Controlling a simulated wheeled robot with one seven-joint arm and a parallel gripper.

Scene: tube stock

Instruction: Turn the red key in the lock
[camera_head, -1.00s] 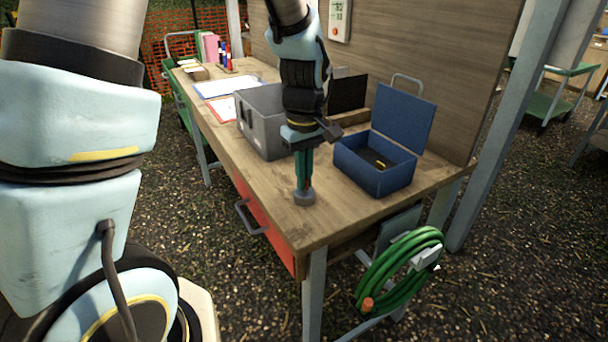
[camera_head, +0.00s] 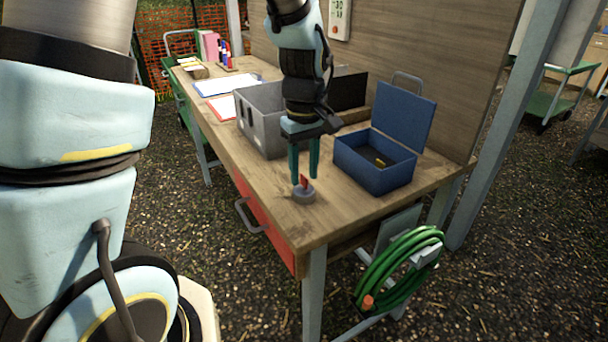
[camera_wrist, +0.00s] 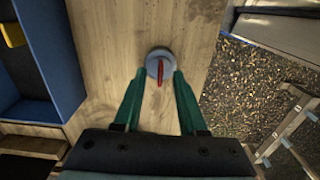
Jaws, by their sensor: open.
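The red key (camera_head: 306,183) stands upright in a round grey lock (camera_head: 304,196) on the wooden table, near its front corner. In the wrist view the red key (camera_wrist: 160,72) shows as a narrow red bar on top of the round lock (camera_wrist: 152,56), pointing roughly along the line toward my gripper. My gripper (camera_head: 305,180) has two green fingers and is open, just above the lock. In the wrist view the gripper (camera_wrist: 156,80) has its fingertips apart, one on each side of the key's near end. I cannot tell whether either finger touches it.
An open blue box (camera_head: 375,165) stands right of the lock, and a grey metal box (camera_head: 262,128) stands behind my gripper. Clipboards and small items lie at the table's far end. A green hose (camera_head: 400,270) hangs below the near end. The wood around the lock is clear.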

